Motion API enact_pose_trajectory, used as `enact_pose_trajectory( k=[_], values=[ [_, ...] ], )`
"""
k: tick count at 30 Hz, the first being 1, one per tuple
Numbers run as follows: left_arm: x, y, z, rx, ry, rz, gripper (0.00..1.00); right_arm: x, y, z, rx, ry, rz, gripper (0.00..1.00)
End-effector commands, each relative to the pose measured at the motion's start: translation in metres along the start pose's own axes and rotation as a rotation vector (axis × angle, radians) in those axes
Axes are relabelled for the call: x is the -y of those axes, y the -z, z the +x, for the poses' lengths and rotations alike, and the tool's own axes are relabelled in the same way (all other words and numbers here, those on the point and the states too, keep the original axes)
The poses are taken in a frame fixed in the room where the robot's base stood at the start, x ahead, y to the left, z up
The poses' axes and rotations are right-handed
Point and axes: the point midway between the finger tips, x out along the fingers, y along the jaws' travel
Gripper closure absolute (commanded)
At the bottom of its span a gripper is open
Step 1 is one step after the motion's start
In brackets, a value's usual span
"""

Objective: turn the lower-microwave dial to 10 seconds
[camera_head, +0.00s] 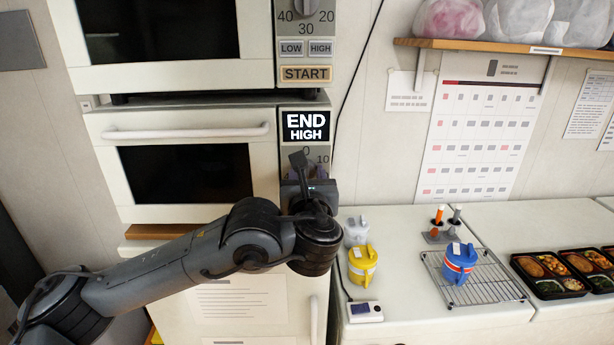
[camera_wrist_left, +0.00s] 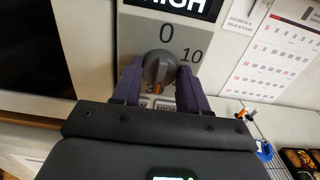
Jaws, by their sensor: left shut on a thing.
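The lower microwave (camera_head: 111,122) has a white door and a display (camera_head: 305,126) that reads END HIGH. Its round grey dial (camera_wrist_left: 160,64) sits below the display, with the mark 0 above it and 10 at its upper right. My left gripper (camera_wrist_left: 160,74) is shut on the dial, one finger on each side. In the head view my left gripper (camera_head: 308,178) covers most of the dial and the lower panel. A small orange spot shows at the dial's lower edge; I cannot tell exactly where the dial points. My right gripper is not in view.
An upper microwave (camera_head: 262,72) with its own dial and START button stands above. A shelf (camera_head: 480,45) hangs above.

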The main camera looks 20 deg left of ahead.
Motion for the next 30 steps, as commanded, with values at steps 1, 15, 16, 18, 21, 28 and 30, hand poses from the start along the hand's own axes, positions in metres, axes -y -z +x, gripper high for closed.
enact_pose_trajectory(
  k=[1,15,16,18,21,28,30],
  values=[
    [0.0,0.0,0.0,0.0,0.0,0.0,0.87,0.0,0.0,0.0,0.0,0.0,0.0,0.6],
    [0.0,0.004,0.0,0.0,-0.001,-0.125,0.87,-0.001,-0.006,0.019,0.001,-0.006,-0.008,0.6],
    [0.0,0.004,0.0,0.0,-0.001,-0.145,0.87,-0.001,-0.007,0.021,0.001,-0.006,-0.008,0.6],
    [0.0,0.005,0.0,0.0,-0.001,-0.197,0.87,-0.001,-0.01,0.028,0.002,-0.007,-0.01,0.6],
    [0.0,0.006,0.0,0.0,0.0,-0.284,0.87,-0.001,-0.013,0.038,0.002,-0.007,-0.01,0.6],
    [0.0,0.006,0.0,0.001,-0.001,-0.502,0.87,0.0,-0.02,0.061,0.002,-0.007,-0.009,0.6],
    [0.0,0.005,0.0,0.001,0.0,-0.57,0.87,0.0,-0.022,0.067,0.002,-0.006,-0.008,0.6]
  ],
)
